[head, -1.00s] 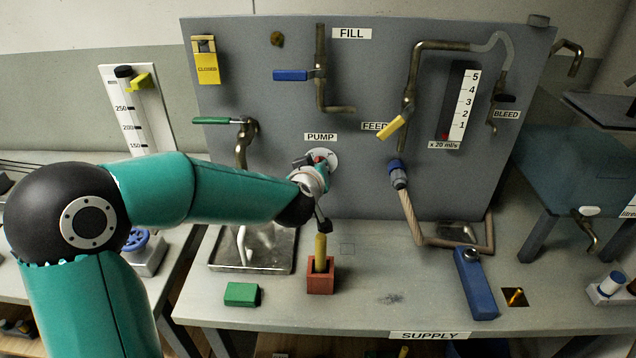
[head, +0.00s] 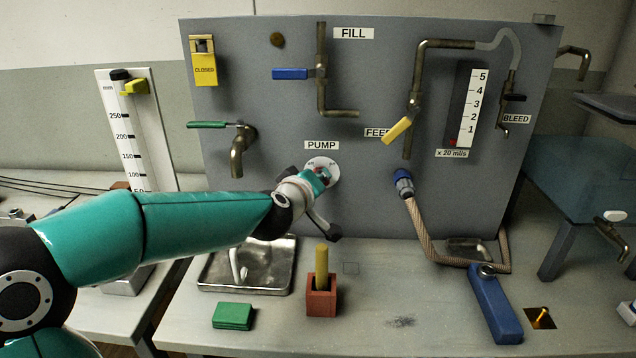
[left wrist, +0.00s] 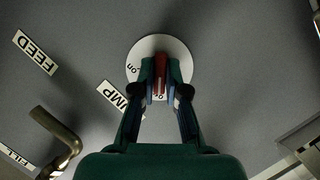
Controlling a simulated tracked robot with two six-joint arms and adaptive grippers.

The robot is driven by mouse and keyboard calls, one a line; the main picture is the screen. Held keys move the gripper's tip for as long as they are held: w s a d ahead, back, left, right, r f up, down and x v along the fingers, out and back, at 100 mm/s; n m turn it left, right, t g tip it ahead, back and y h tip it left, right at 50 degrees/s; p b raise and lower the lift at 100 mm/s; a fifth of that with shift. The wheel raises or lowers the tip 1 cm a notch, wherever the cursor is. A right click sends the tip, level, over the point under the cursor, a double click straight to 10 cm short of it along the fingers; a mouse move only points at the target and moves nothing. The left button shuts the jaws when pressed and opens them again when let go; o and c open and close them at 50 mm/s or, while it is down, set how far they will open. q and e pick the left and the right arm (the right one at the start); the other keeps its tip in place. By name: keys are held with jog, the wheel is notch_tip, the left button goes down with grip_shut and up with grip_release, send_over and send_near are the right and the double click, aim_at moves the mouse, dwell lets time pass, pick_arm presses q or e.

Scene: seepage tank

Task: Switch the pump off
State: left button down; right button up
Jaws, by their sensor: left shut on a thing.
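The pump switch is a white round dial (head: 322,164) under the PUMP label (head: 322,145) on the grey panel. My left gripper (head: 321,176) is at the dial, covering much of it. In the left wrist view, my left gripper (left wrist: 160,78) is shut on the red knob (left wrist: 160,72) of the switch, with a finger on each side. The white dial (left wrist: 134,66) shows "on" at the knob's left. A second label, partly hidden, shows near the fingers. I cannot tell which mark the knob points to. My right gripper is not in view.
The green-handled tap (head: 208,125), blue FILL handle (head: 290,74) and yellow FEED handle (head: 397,130) stick out from the panel. Below are a metal tray (head: 218,278), a red block holder (head: 321,303), a green block (head: 233,316) and a blue lever-like object (head: 495,305).

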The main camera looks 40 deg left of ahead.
aim_at(324, 133)
pick_arm(q)
jog(key=shift+a+f, duration=0.1)
jog(key=c, duration=1.2)
grip_release()
jog(key=shift+s+a, duration=0.1)
jog(key=shift+s, duration=0.05)
jog(key=shift+r, duration=5)
